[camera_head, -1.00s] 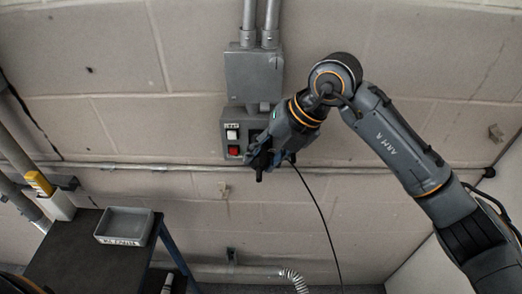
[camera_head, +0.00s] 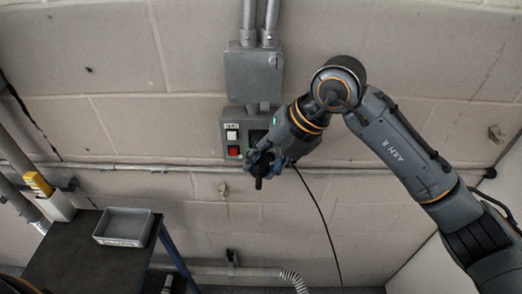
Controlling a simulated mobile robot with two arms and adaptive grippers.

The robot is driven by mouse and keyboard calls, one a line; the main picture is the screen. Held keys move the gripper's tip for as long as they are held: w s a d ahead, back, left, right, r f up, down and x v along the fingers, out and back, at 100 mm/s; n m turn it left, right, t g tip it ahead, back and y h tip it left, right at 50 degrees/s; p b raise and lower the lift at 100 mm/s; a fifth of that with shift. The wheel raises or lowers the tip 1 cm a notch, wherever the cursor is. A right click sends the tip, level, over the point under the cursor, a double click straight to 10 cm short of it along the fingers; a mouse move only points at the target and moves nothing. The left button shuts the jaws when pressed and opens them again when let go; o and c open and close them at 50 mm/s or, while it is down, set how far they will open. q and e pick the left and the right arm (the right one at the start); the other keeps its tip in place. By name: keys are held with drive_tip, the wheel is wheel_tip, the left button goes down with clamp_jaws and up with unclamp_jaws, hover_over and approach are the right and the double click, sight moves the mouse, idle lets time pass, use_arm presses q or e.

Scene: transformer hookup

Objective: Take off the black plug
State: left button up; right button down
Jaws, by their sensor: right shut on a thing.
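The black plug (camera_head: 261,178) is in the grip of my right gripper (camera_head: 262,164), in front of the lower part of the grey switch box (camera_head: 229,119). A black cable (camera_head: 318,207) runs from behind the gripper down toward the floor. The box has a white switch (camera_head: 232,134) and a red switch (camera_head: 234,150) on its left side. My right arm and gripper hide the right side of the box, so I cannot tell whether the plug touches a socket there. My left gripper is not in view.
A larger grey box (camera_head: 253,77) with two conduits is above. A horizontal pipe (camera_head: 120,167) runs along the wall. At lower left, a dark table (camera_head: 75,262) carries a grey tray (camera_head: 123,241). A corrugated hose (camera_head: 294,279) is at the bottom.

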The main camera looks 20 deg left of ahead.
sight(260, 185)
drive_tip(key=shift+s+d+b, duration=0.15)
drive_tip(key=shift+s+d, duration=0.05)
drive_tip(key=shift+s, duration=0.5)
drive_tip(key=shift+s+d+b, duration=0.15)
drive_tip(key=shift+s+d, duration=0.05)
drive_tip(key=shift+s, duration=0.55)
drive_tip(key=shift+s+d+b, duration=0.15)
drive_tip(key=shift+s+d, duration=0.05)
drive_tip(key=shift+s, duration=0.5)
